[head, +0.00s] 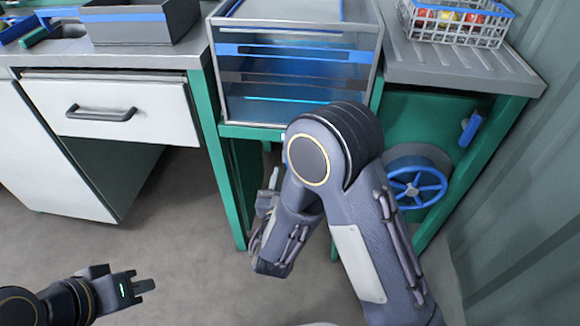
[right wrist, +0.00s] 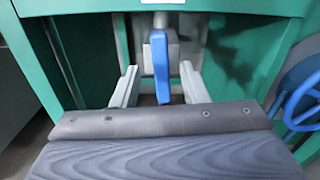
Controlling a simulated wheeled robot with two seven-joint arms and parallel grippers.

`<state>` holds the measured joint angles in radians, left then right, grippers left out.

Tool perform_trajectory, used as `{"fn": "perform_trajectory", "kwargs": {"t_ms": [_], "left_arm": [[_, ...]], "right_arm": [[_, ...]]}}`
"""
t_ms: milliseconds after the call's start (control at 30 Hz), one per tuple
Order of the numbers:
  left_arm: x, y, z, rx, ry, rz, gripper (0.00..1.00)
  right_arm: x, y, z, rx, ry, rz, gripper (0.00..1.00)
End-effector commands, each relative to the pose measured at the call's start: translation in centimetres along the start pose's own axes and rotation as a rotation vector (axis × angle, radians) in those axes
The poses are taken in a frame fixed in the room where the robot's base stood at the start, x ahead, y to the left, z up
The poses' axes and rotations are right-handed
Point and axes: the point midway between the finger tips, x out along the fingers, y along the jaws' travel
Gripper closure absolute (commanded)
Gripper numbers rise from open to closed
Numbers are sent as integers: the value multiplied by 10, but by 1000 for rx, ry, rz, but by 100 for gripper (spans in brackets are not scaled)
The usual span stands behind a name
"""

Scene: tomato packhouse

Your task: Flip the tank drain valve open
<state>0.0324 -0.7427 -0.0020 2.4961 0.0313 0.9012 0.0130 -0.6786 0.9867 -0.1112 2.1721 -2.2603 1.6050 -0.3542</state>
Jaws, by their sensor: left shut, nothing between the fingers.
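The drain valve's blue lever (right wrist: 161,66) hangs straight down below the tank in the right wrist view, in front of a grey valve body (right wrist: 148,50). My right gripper (right wrist: 160,90) is open, with one finger on each side of the lever and a gap to each. In the head view the right gripper (head: 268,198) is under the tank, and my right arm hides part of that area; I cannot make out the lever there. The clear-fronted tank (head: 222,75) holds blue water. My left gripper (head: 138,287) is shut and empty, low over the floor.
A blue handwheel (head: 417,187) and a small blue handle (head: 470,130) are on the green stand at the right. A white basket (head: 452,32) of tomatoes stands above. A drawer cabinet (head: 120,115) is at the left. Green legs flank the tank. The floor in front is clear.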

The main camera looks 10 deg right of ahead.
Motion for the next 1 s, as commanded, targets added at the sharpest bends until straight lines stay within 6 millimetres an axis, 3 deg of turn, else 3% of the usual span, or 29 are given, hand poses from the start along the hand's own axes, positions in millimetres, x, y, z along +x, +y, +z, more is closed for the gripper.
{"fn": "perform_trajectory", "kwargs": {"t_ms": [100,300,667,1000], "left_arm": [[4,-2,2,0,0,0,100],[8,-4,4,0,0,0,100],[8,-4,4,0,0,0,100],[8,-4,4,0,0,0,100]], "right_arm": [[22,-1,-2,3,1,-5,60],[46,-1,-1,3,2,-4,60],[53,-1,0,1,3,-3,60],[52,-1,0,1,3,-3,100]]}}
